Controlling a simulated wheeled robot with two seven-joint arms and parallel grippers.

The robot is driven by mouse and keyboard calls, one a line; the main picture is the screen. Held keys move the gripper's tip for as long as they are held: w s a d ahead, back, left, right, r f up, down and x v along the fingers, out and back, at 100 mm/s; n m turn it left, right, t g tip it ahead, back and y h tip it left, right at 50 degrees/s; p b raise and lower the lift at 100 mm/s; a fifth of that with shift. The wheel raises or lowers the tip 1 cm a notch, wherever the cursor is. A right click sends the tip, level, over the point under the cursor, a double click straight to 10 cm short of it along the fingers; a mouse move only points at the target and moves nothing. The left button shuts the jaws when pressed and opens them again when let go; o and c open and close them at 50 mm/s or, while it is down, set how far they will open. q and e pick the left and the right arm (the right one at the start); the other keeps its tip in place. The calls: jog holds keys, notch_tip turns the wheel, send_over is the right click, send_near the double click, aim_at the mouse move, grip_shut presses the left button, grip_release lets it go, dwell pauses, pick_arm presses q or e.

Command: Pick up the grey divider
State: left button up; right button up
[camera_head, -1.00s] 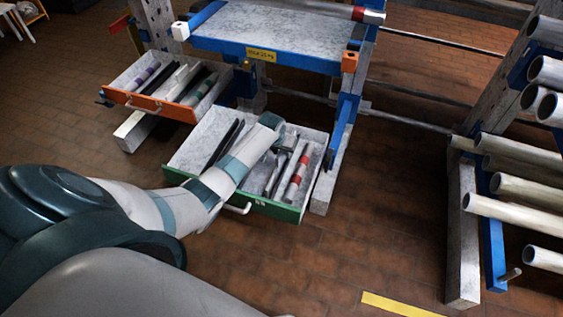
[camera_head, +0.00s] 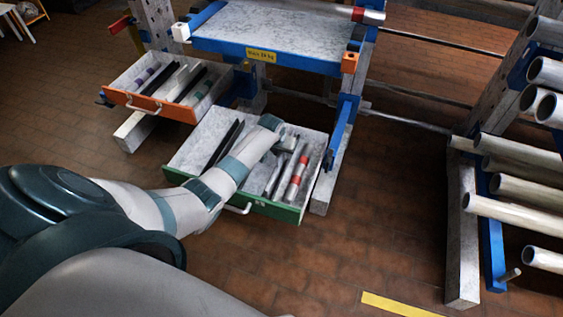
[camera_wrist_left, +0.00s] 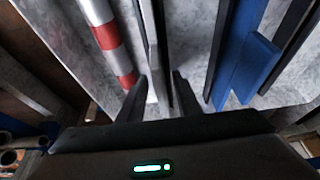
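My left gripper (camera_wrist_left: 160,95) is open above the green-fronted drawer, its two dark fingers apart. It also shows in the head view (camera_head: 288,143), partly hidden by its own wrist. A grey divider (camera_wrist_left: 153,62) stands on edge in the drawer, with its near end between the fingers in the wrist view. A dark strip lies right along it. I cannot tell whether either finger touches it. In the head view the grey divider (camera_head: 276,174) is small and partly covered. My right gripper is not in view.
The green-fronted drawer (camera_head: 258,207) also holds a red-and-white tube (camera_wrist_left: 112,45), a blue piece (camera_wrist_left: 245,60) and black strips (camera_head: 222,146). An orange-fronted drawer (camera_head: 150,105) is open at left. A rack with pipes (camera_head: 515,190) stands right.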

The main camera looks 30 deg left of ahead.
pick_arm(q)
grip_shut()
jog(key=shift+r, duration=0.1)
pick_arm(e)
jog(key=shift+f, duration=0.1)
